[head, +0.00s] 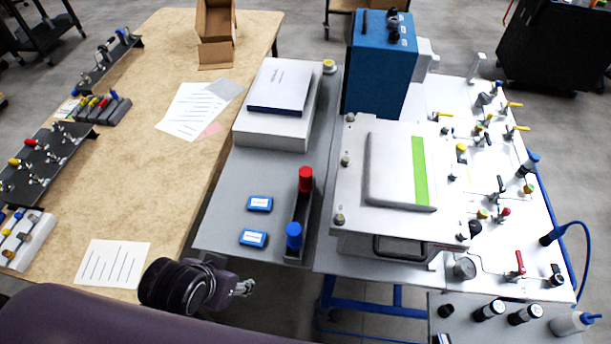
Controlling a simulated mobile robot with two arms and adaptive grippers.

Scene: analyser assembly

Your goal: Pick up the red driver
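The red driver (305,180) stands upright, its red handle at the far end of a narrow dark holder (301,213) on the grey table. A blue driver (293,236) stands at the near end of the same holder. My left gripper (244,287) is at the bottom of the head view, nearer to me than the holder and apart from it. Its fingers look small and partly overlap, so their opening is unclear. Nothing is visible in it. My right gripper is not in view.
Two blue boxes (259,204) lie left of the holder. A white case with a book (280,86) is behind them. A white device with a green stripe (420,170) stands close on the right. A wooden table (150,180) is at left.

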